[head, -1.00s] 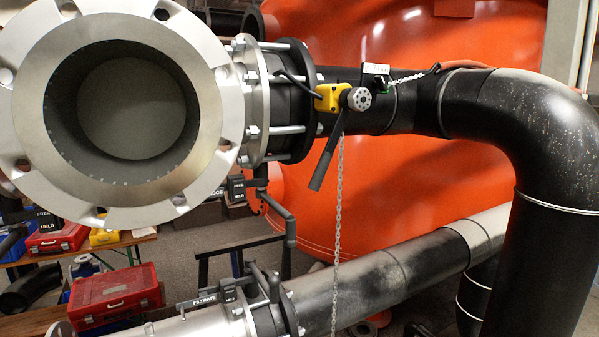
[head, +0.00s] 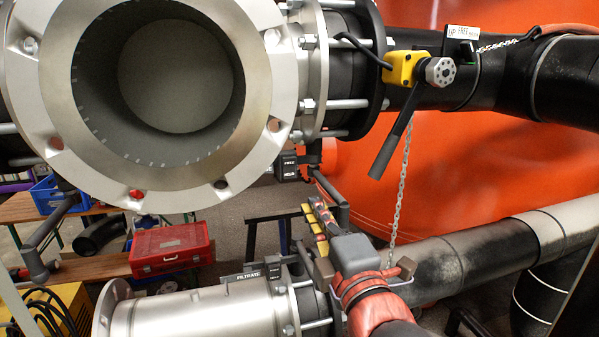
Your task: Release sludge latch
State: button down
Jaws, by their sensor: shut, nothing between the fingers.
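A dark grey cranked latch handle (head: 328,186) hangs beneath the right side of the big upper flange in the head view. A small black plate (head: 287,166) marked FREE and HELD sits at its upper end. The word SLUDGE is not readable on it, as the flange covers part of this area. My gripper (head: 314,212) is shut and empty, with my red and grey wrist behind it. It is just below and left of the handle's bend, and overlaps its lower end in the picture. I cannot tell whether they touch.
The large open steel flange (head: 285,95) fills the upper left. A yellow valve body (head: 398,68) with a black lever and hanging chain (head: 402,190) is above right. A filtrate pipe (head: 180,315) lies below. A red toolbox (head: 170,248) rests on a bench.

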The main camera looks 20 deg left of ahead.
aim_at(292, 164)
dwell(0.3)
jog(key=p+x, duration=0.2)
jog(key=x, duration=1.2)
jog(key=shift+w+b, duration=0.1)
jog(key=shift+b, duration=0.2)
jog(key=shift+w+a+r+b, duration=0.15)
jog(key=shift+w+a+b, duration=0.05)
jog(key=shift+b, duration=0.25)
jog(key=shift+s+p, duration=0.1)
jog(key=shift+p, duration=0.2)
jog(key=shift+d, duration=0.1)
